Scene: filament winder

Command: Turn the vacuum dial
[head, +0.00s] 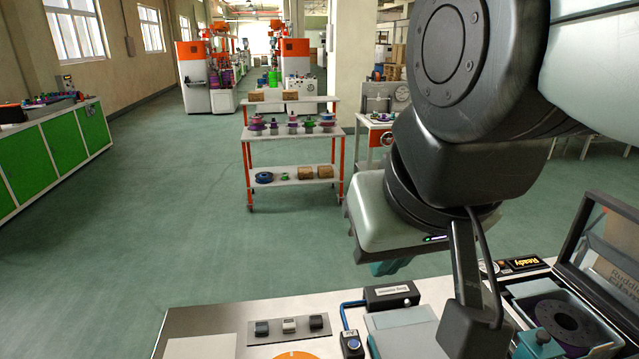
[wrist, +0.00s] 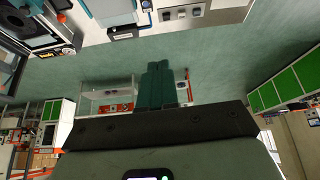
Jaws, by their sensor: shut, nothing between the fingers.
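No label reading vacuum shows, so I cannot tell which control is the vacuum dial. An orange and white round dial (head: 296,355) is cut off by the bottom edge of the head view, on the near bench (head: 190,322). My gripper (head: 390,267) hangs above and beyond the bench's back edge, its teal fingers partly hidden by its grey body. In the wrist view the teal fingers (wrist: 160,68) are together, empty, and pointing at open floor. They touch nothing.
A switch panel (head: 288,329), a blue-buttoned box (head: 351,344) and a black labelled box (head: 391,297) sit on the bench. At right are a "Ready" display (head: 525,263), an open-lidded chamber with a dark spool (head: 565,320). A spool cart (head: 292,133) stands beyond clear floor.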

